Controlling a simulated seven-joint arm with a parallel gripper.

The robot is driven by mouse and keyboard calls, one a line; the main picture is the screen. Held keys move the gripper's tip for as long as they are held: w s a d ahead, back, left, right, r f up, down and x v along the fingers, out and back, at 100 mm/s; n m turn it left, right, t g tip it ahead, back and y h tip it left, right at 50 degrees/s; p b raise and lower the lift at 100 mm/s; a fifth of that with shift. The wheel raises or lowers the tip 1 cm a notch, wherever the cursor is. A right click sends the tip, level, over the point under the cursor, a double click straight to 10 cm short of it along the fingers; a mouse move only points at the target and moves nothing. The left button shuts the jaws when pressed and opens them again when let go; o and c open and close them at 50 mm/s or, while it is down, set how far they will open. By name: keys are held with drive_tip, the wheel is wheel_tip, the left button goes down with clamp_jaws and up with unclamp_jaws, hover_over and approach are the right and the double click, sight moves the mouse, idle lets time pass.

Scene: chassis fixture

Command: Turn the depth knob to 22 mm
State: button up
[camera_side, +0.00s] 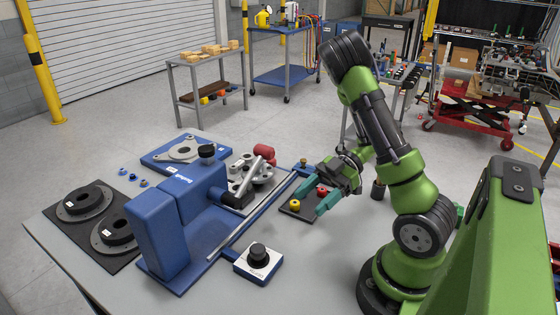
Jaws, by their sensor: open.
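The depth knob (258,252) is a black round knob on a small white-faced blue box at the front of the table, joined to the blue fixture (180,228). Its scale is too small to read. My gripper (311,202) has green fingers. It is open and empty above a small dark plate, behind and to the right of the knob and apart from it.
The dark plate (290,212) carries a yellow button (295,204) and a red one (321,190). Black flanged discs (84,203) lie on a dark mat at the left. A blue plate (165,163) lies at the back. The table right of the knob is clear.

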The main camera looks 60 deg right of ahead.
sight(262, 245)
drive_tip(key=x, duration=1.6)
drive_tip(key=shift+c, duration=0.4)
drive_tip(key=c, duration=1)
